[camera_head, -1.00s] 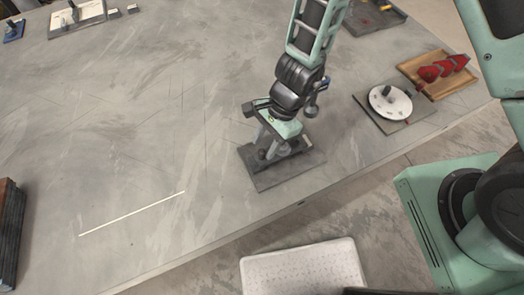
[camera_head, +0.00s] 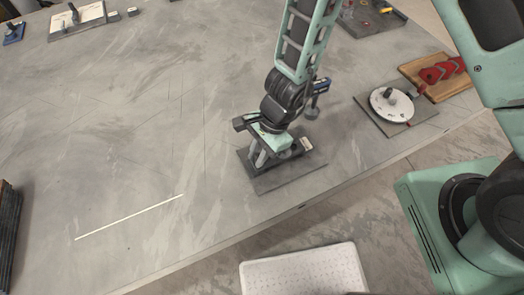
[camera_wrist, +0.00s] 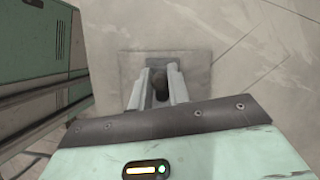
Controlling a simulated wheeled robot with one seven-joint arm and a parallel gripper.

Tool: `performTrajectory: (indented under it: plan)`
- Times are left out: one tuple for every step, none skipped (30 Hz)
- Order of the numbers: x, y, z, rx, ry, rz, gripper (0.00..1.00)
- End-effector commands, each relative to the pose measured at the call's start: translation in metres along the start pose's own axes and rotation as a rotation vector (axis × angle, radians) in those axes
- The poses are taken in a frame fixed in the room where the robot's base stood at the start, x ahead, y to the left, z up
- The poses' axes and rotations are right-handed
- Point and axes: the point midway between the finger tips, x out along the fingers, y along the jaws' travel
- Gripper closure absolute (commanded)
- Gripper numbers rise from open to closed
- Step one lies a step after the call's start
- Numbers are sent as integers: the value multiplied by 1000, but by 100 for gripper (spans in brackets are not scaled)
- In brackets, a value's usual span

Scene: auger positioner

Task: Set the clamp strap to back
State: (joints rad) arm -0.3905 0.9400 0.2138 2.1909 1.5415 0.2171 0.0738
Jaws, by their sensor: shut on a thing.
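A dark rectangular base plate (camera_head: 290,178) lies on the grey bench near its front edge. My gripper (camera_head: 258,160) points down over the plate's left-back part. In the wrist view my gripper (camera_wrist: 158,88) has its two fingers close around a dark rounded knob (camera_wrist: 167,78) above the plate (camera_wrist: 198,62). It is shut on this knob. I cannot make out the clamp strap itself; my gripper and wrist cover most of the fixture. A small pale label (camera_head: 306,144) shows on the plate's right side.
To the right, a white round dial (camera_head: 391,104) sits on a dark plate, with a wooden tray (camera_head: 440,78) of red parts behind. A white perforated panel (camera_head: 303,270) lies below the bench front.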

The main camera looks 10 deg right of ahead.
Motion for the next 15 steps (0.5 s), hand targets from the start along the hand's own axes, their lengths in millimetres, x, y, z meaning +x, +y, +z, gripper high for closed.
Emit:
performTrajectory:
  plan:
    - [5,-2,10,-7,-5,0,100]
    - [6,-3,14,-6,-5,-1,100]
    - [8,-4,18,-6,-5,-1,100]
    - [8,-4,20,-4,-5,-2,100]
    - [9,-5,21,-4,-5,-2,100]
    - [9,-5,22,-4,-4,-2,100]
    - [9,-5,23,-3,-5,-2,100]
    - [9,-5,23,-3,-5,-2,100]
    - [9,-5,23,-4,-6,-2,100]
    - [9,-5,23,-4,-6,-2,100]
    - [9,-5,23,-4,-7,-2,100]
    - [9,-5,24,-4,-7,-2,100]
    - [9,-5,24,-5,-8,-2,100]
    - [9,-5,24,-5,-8,-2,74]
    - [9,-5,24,-5,-8,-2,63]
